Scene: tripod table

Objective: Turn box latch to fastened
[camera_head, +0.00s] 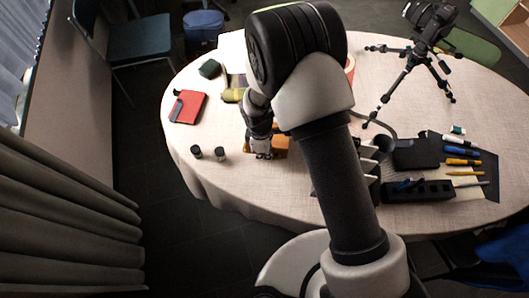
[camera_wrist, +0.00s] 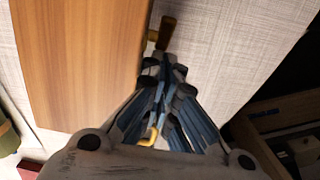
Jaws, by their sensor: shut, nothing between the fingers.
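A wooden box (camera_wrist: 75,60) with an orange-brown top fills the left of the wrist view. In the head view a part of the box (camera_head: 283,144) shows on the tablecloth, partly hidden by my arm. A dark brown latch-like piece (camera_wrist: 166,32) sticks out at the box's right edge, just beyond my fingertips. My gripper (camera_wrist: 164,63) is shut and empty beside that edge; I cannot tell whether it touches the piece. It also shows in the head view (camera_head: 263,155). A yellow hooked part (camera_wrist: 150,137) shows behind the fingers, mostly hidden.
Two small dark cylinders (camera_head: 208,153) stand left of my gripper near the table edge. A red notebook (camera_head: 187,107) lies farther left. A black organizer (camera_head: 418,190), pens and a camera tripod (camera_head: 410,72) are on the right.

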